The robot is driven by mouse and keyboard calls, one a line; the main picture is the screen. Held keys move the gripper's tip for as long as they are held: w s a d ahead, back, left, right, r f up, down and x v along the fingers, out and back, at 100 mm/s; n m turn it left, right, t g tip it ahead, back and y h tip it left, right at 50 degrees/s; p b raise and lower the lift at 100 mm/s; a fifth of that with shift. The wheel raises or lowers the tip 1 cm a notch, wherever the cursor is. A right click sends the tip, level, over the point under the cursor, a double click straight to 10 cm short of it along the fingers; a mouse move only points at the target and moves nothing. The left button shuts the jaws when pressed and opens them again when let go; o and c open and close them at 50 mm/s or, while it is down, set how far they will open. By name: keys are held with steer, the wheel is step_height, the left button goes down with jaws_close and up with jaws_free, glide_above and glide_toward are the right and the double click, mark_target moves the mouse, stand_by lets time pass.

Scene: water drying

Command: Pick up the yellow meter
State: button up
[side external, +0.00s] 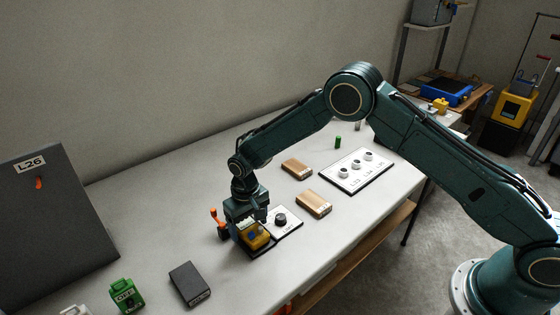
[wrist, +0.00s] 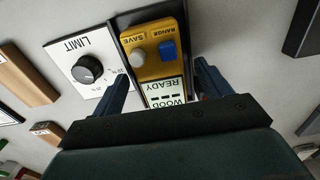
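The yellow meter (side external: 256,240) lies in a dark holder on the table, under my gripper (side external: 247,222). In the wrist view, the meter (wrist: 153,52) shows a grey SAVE button, a blue RANGE button and a display reading WOOD READY. My gripper (wrist: 162,72) is open, with one finger on each side of the meter. Narrow gaps seem to show between the fingers and the meter. The near end of the meter is hidden by the gripper body in the wrist view.
A white LIMIT panel with a black knob (wrist: 87,68) is close beside the meter. An orange lever (side external: 215,218) stands on its other side. A dark block (side external: 189,283), a green device (side external: 126,296), wooden blocks (side external: 313,203) and a three-knob panel (side external: 358,171) lie around.

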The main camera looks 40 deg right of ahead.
mark_target(249, 227)
steer(key=c, duration=1.1)
steer(key=shift+r, duration=0.1)
step_height(249, 227, up, 20)
stand_by(0.5)
